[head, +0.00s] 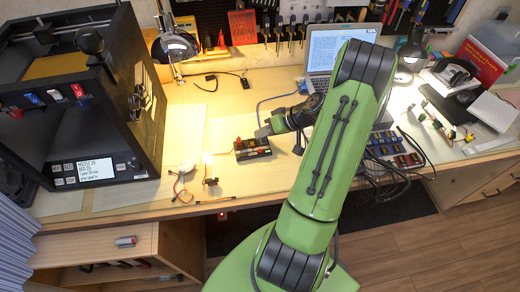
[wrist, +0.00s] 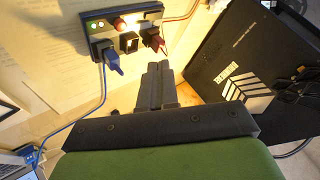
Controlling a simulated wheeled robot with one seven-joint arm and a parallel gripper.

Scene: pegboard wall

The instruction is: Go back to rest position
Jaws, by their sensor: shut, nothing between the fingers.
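My green arm reaches from the bottom of the head view over the workbench (head: 240,103). My gripper (head: 265,130) hangs over the bench, just above and right of a small black box with red parts (head: 252,148). In the wrist view my gripper (wrist: 158,75) has its fingers together with nothing between them. The black box (wrist: 102,28) lies beyond the fingertips there, with a blue plug (wrist: 112,62) and a dark red plug (wrist: 152,39) in it. I see a gap between fingers and box but cannot tell its depth.
A black 3D printer (head: 98,103) stands at the left; it is at right in the wrist view (wrist: 205,53). A laptop (head: 330,44) stands behind my arm. Small dark modules (head: 395,150) lie to the right. Tools hang on the back wall. Loose wires lie near the front edge.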

